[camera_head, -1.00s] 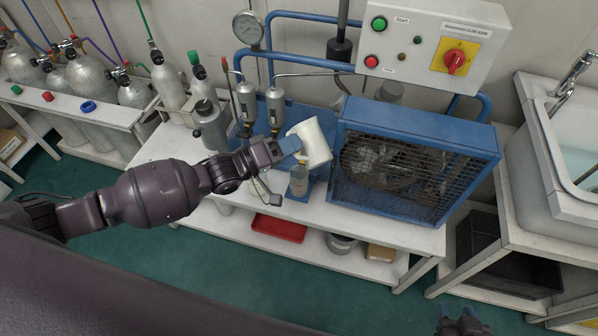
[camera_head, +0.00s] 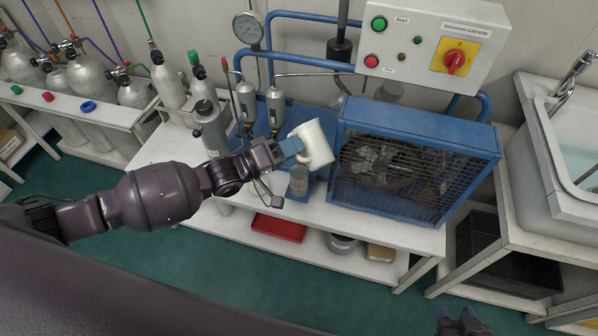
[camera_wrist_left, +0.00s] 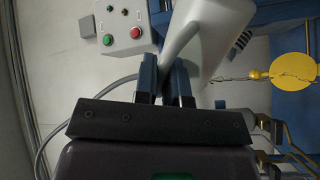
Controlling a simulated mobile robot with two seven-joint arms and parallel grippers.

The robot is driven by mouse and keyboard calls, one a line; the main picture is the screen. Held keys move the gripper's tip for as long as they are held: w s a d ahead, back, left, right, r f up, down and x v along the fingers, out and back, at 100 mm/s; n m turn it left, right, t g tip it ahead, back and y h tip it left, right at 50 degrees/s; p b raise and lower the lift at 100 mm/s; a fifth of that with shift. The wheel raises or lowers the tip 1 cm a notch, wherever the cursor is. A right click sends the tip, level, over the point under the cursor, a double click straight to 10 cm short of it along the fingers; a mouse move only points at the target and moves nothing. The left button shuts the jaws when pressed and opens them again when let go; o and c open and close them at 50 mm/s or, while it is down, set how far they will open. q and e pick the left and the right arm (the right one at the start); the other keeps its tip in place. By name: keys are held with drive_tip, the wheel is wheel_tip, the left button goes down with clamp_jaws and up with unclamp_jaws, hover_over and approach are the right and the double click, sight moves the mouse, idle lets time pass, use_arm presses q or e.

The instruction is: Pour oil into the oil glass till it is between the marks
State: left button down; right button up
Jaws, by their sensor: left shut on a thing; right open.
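My left gripper (camera_head: 290,147) is shut on the handle of a white jug (camera_head: 316,142). The jug is held tilted above the oil glass (camera_head: 298,182), a clear upright vessel beside the blue compressor. The oil level and the marks are too small to read. In the left wrist view, the gripper (camera_wrist_left: 165,82) grips the white jug (camera_wrist_left: 226,38) by its handle. My right gripper (camera_head: 460,324) is open and empty at the bottom edge, far from the bench.
The blue caged compressor (camera_head: 415,160) stands just right of the jug. Two silver filters (camera_head: 262,105) and a grey bottle (camera_head: 210,127) stand behind and left. A control box (camera_head: 435,45) hangs above. A red tray (camera_head: 279,228) lies on the lower shelf.

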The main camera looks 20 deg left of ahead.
use_arm(q)
drive_tip(key=shift+s, duration=0.1)
idle(0.7)
drive_tip(key=shift+d+n, duration=0.15)
drive_tip(key=shift+n, duration=0.15)
idle(0.4)
idle(0.5)
drive_tip(key=shift+f+n, duration=0.15)
drive_tip(key=shift+n, duration=0.15)
idle(0.6)
drive_tip(key=shift+w+d+b, duration=0.15)
drive_tip(key=shift+w+b, duration=0.05)
drive_tip(key=shift+b, duration=0.1)
idle(0.3)
drive_tip(key=shift+n, duration=0.3)
idle(0.3)
